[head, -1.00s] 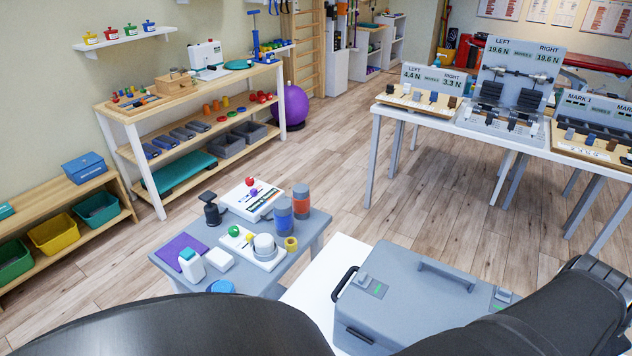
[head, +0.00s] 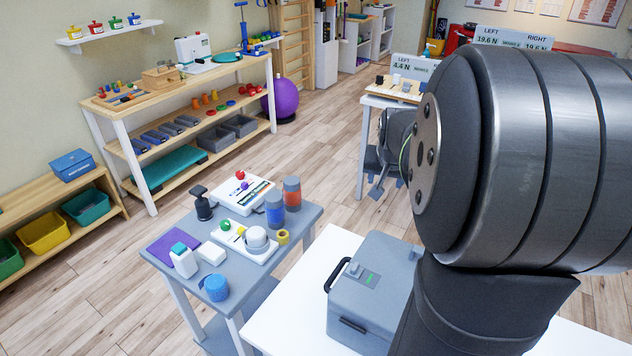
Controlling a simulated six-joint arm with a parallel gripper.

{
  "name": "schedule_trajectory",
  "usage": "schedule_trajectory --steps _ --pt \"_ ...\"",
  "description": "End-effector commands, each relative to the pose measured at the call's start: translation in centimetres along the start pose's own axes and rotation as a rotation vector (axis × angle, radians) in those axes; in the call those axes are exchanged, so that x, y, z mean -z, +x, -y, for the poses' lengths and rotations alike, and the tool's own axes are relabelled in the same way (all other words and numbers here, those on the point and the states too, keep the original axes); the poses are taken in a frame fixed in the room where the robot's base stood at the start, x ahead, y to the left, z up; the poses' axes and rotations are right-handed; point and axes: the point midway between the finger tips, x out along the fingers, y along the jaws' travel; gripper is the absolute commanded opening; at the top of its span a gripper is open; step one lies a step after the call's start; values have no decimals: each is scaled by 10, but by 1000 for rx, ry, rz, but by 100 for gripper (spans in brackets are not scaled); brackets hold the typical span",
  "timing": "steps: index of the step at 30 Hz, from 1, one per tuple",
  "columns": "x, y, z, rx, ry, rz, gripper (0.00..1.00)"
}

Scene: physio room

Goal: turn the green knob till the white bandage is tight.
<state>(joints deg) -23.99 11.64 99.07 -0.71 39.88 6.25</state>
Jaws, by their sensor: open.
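On the small grey table (head: 310,213), a white board (head: 262,256) carries a green round knob (head: 225,225) at its far left corner. A pale, rounded white piece (head: 257,238) sits on the same board; it may be the white bandage, but its wrap and tightness are too small to tell. My gripper (head: 378,190) is in the head view, partly hidden behind my large dark arm link. It is open, with no object seen in it, to the right of the small table and well apart from the knob.
A white device (head: 242,195), blue jar (head: 274,209), orange jar (head: 292,192), yellow ring (head: 283,237), white bottle (head: 184,262) and blue roll (head: 216,289) crowd the small table. A grey case (head: 375,285) stands on a white surface (head: 290,320). Open floor lies behind.

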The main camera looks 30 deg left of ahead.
Motion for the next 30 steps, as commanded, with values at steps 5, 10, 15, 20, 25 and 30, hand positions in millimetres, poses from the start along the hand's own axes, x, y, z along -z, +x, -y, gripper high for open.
schedule_trajectory --steps 5,10,15,20,25,30 --pt "-1 12 108 100 -222 43 50" --pt "-21 14 209 191 -429 78 50" --pt "-54 7 300 271 -620 107 50" --pt "-82 0 352 319 -738 124 50" --pt "-95 -2 372 337 -783 130 50" --pt "-100 15 376 336 -784 133 50"
